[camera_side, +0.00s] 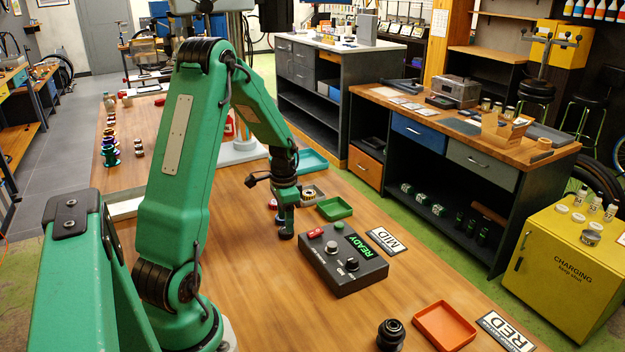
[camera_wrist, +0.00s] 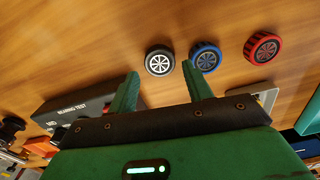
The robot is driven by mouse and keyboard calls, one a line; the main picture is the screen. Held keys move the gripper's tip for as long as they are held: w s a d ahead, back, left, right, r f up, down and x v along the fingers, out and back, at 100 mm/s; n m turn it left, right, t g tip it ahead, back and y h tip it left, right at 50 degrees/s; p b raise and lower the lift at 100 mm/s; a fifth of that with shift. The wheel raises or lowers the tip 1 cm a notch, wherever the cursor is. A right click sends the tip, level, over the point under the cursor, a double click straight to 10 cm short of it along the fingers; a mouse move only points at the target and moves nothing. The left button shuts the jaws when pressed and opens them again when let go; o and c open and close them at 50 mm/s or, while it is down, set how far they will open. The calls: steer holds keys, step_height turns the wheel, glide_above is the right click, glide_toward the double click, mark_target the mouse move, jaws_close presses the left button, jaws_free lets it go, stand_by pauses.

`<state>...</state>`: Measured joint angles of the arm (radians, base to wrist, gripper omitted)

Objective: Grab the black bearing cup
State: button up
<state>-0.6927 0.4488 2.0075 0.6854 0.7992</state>
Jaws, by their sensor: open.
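The black bearing cup (camera_wrist: 160,62), a round black rim with a pale spoked face, lies on the wooden bench in the wrist view. It shows between and just beyond the tips of my gripper (camera_wrist: 160,72), whose green fingers are spread with nothing between them. A blue cup (camera_wrist: 205,56) lies just right of it, near the right fingertip, and a red cup (camera_wrist: 264,48) is farther right. In the side view my gripper (camera_side: 287,230) points down, low over the bench; I cannot make out the black cup there.
A black bearing test box (camera_side: 343,262) stands right of my gripper, with a green tray (camera_side: 334,208) behind it. An orange tray (camera_side: 444,326) and a black stacked part (camera_side: 391,335) are at the front right. Bare wood lies in front of my gripper.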

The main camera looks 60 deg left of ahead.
steer(key=shift+f, duration=1.7)
steer(key=c, duration=0.7)
